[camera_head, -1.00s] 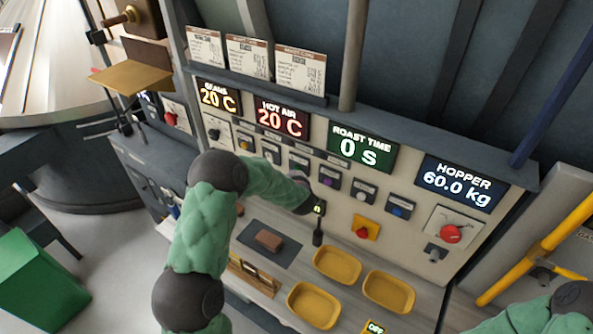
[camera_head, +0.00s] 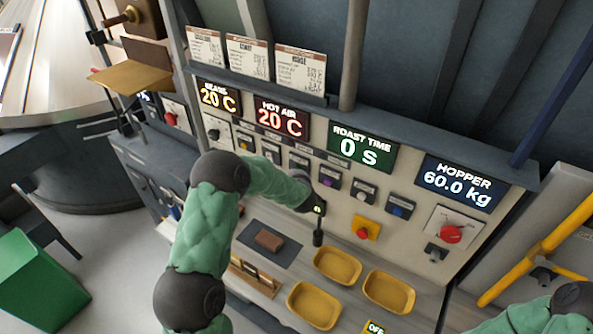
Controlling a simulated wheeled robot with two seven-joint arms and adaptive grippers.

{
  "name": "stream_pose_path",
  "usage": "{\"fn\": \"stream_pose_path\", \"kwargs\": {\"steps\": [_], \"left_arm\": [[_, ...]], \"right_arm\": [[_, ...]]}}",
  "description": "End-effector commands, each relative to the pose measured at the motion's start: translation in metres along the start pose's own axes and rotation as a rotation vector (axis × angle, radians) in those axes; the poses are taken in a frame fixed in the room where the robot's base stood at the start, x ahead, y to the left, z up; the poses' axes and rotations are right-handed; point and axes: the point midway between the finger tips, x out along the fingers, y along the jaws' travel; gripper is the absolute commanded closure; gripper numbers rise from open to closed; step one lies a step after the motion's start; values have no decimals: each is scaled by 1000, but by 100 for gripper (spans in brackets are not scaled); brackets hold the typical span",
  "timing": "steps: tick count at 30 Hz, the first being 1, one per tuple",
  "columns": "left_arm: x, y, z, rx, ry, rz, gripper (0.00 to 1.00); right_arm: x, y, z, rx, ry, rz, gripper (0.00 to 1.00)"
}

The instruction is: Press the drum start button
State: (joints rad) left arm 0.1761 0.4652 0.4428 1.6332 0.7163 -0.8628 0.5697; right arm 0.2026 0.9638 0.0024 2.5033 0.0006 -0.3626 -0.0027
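The control panel (camera_head: 408,228) carries a row of small buttons under the displays; their labels are too small to read, so I cannot tell which is the drum start button. Among them are a purple button (camera_head: 328,181), a pale button (camera_head: 363,191) and a blue button (camera_head: 399,208). Some buttons at the left are partly hidden by my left arm. My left gripper (camera_head: 318,238) points down in front of the panel, below the purple button and apart from it. Its fingers look close together, seen small. My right arm shows at the lower right; its gripper is out of view.
A red stop button on a yellow plate (camera_head: 366,229) and a larger red knob (camera_head: 450,234) sit on the panel. Yellow trays (camera_head: 338,265) and a dark mat (camera_head: 257,249) with a brown block (camera_head: 268,240) cover much of the shelf below. A yellow rail (camera_head: 540,252) stands right.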

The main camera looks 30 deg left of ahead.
Motion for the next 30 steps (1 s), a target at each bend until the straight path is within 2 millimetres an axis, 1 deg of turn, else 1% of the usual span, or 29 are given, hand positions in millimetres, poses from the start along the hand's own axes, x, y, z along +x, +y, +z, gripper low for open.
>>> {"fn": "stream_pose_path", "kwargs": {"steps": [10,21,30], "left_arm": [[0,0,0,0,-1,1,100],[-11,-8,-8,1,0,1,100],[-12,-8,-8,0,0,1,100]], "right_arm": [[0,0,0,0,0,0,43],[6,2,0,0,0,0,43],[6,2,0,0,0,0,43]]}}
